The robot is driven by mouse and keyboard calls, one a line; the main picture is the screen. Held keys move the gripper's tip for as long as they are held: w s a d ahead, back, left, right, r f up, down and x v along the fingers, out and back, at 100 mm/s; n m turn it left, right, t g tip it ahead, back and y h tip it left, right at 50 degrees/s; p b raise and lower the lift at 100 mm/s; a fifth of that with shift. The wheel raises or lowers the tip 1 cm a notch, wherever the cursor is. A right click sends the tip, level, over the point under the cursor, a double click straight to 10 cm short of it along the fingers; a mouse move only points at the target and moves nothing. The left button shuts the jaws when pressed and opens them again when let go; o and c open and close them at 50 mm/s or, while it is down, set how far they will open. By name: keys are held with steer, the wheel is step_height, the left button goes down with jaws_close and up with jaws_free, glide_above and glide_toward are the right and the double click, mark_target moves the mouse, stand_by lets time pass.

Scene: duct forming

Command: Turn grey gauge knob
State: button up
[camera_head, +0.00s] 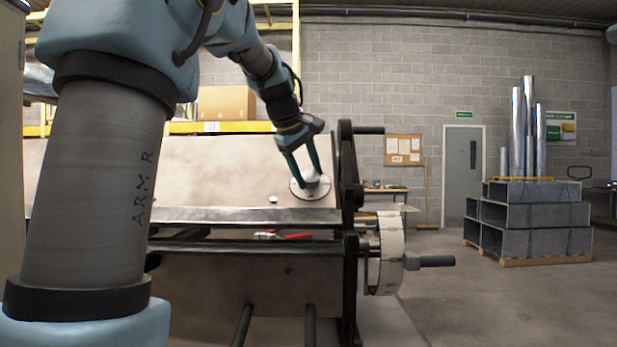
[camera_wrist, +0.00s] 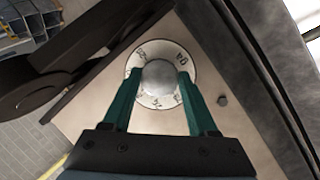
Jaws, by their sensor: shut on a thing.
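The grey gauge knob (camera_wrist: 159,77) is a round, domed knob at the centre of a white dial (camera_wrist: 145,99) with dark markings. In the head view the knob (camera_head: 312,176) and its dial (camera_head: 324,193) sit near the right end of the machine's pale panel. My gripper (camera_wrist: 157,78) is shut on the knob, with one green finger on each side of it. In the head view my gripper (camera_head: 304,174) reaches down to the knob from above. The fingers hide the knob's sides and part of the dial.
The dark end frame (camera_head: 347,180) of the machine stands close to the right of the dial. A small grey stud (camera_wrist: 223,100) is beside the dial. Red-handled pliers (camera_head: 292,236) lie below the front bar (camera_head: 245,216). Ducts (camera_head: 535,216) are stacked on open floor at right.

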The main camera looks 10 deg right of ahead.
steer(key=n+t+h+b, duration=0.1)
steer(key=n, duration=0.3)
steer(key=shift+a+f+n, duration=0.1)
steer(key=shift+n, duration=0.2)
stand_by(0.3)
steer(key=o, duration=1.4)
steer(key=shift+s, duration=0.15)
steer(key=b+v, duration=0.1)
steer(key=v, duration=0.9)
steer(key=shift+s+a, duration=0.15)
steer(key=shift+s, duration=0.15)
